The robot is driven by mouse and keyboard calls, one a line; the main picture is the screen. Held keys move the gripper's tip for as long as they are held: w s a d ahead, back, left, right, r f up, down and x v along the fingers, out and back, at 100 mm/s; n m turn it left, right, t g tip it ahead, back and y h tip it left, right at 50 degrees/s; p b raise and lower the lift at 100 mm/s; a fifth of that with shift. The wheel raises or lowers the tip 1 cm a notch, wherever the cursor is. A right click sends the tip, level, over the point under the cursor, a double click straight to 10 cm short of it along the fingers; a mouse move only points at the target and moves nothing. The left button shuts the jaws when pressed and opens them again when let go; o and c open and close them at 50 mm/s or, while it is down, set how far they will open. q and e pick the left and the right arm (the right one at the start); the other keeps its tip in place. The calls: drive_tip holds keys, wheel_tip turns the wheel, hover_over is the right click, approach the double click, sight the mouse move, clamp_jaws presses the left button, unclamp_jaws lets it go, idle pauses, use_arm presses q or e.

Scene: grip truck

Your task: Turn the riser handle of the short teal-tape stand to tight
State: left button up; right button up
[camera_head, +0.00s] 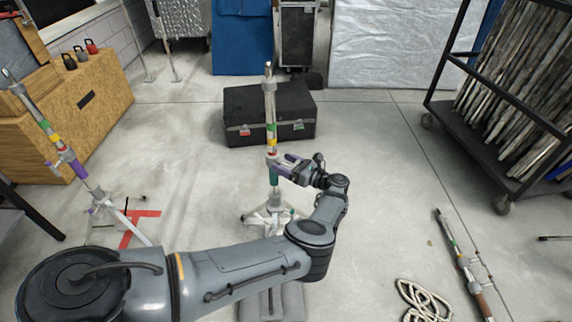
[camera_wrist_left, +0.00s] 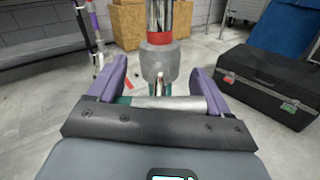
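The short teal-tape stand (camera_head: 273,178) stands upright at the centre of the head view. It has green, yellow and red bands above the teal, and splayed legs on the floor. My left gripper (camera_head: 281,165) is at its collar, coming from the right. In the left wrist view, my left gripper (camera_wrist_left: 158,76) has its two purple fingers spread wide. The stand's grey collar (camera_wrist_left: 160,62) with a red band is between and beyond them. A silver bar with teal at its end, seemingly the riser handle (camera_wrist_left: 170,103), lies crosswise between the fingers. Contact is unclear. My right gripper is not seen.
A black case (camera_head: 290,103) sits behind the stand. A purple-tape stand (camera_head: 73,163) stands at left by wooden boxes (camera_head: 75,110). Another stand (camera_head: 460,255) lies on the floor at right near a coiled rope (camera_head: 424,298). A loaded cart (camera_head: 500,165) is far right.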

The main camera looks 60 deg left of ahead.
use_arm(q)
drive_tip(key=shift+c, duration=0.8)
drive_tip(key=shift+m, duration=0.9)
drive_tip(key=m, duration=0.6)
drive_tip(key=shift+p, duration=0.3)
drive_tip(key=m, duration=0.4)
drive_tip(key=shift+m, duration=0.4)
drive_tip(key=shift+m+b, duration=0.3)
drive_tip(key=shift+m, duration=1.5)
